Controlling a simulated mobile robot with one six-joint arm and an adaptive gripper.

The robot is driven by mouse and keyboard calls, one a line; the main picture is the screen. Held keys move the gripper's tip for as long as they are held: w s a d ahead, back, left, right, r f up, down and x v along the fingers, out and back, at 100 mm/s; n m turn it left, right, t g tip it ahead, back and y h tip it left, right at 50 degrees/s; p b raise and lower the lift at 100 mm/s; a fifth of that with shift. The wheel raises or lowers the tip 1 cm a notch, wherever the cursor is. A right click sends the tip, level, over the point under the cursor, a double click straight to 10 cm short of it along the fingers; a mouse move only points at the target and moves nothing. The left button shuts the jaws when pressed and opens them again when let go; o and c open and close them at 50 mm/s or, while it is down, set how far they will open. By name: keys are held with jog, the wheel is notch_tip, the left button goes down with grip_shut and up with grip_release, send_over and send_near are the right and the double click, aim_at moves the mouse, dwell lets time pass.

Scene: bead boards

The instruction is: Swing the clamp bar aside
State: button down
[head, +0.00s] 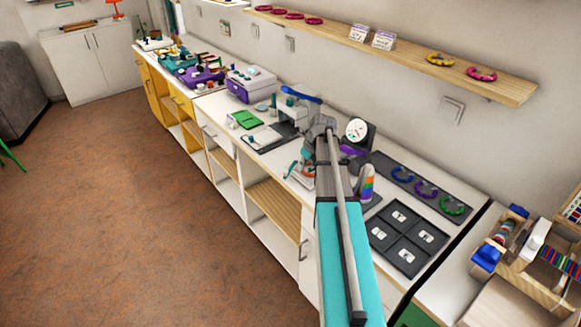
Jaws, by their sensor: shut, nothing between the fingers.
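A small white press-like device (292,108) stands on the long counter, just beyond the end of my arm. A blue bar (300,93) lies across its top and may be the clamp bar; at this size I cannot tell for sure. My arm reaches up the middle of the picture and its grey wrist bends just in front of this device. My gripper (302,172) seems to be the small shape left of the arm, low over the counter. It is partly hidden by the arm, and looks shut and empty. I cannot tell whether it touches anything.
A dark grey tray (407,240) and a strip with coloured rings (402,174) lie right of my arm. A rainbow-striped cylinder (367,184) and a round white dial (357,130) stand close beside it. A green board (247,119) lies left. The floor (110,190) is clear.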

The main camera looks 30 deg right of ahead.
aim_at(291, 166)
jog(key=s+d+r+n+t+y+p, duration=0.1)
jog(key=s+d+r+n+t+p, duration=0.1)
jog(key=s+d+r+n+t, duration=0.1)
jog(key=shift+s+d+r+n+y, duration=0.4)
jog(key=shift+s+d+r+n, duration=0.15)
jog(key=shift+r+n, duration=0.65)
jog(key=shift+w+a+f, duration=0.1)
jog(key=shift+f, duration=0.05)
jog(key=b+x, duration=0.8)
jog(key=x, duration=0.1)
jog(key=shift+w+f, duration=0.15)
jog(key=shift+f, duration=0.15)
jog(key=shift+w+a+f, duration=0.15)
jog(key=shift+w+a, duration=0.15)
jog(key=shift+w+a+f+b, duration=0.1)
jog(key=shift+w+a+b, duration=0.1)
jog(key=shift+w+a, duration=0.4)
jog(key=shift+w+a+f+b, duration=0.15)
jog(key=shift+w+a, duration=0.35)
jog(key=shift+w, duration=0.15)
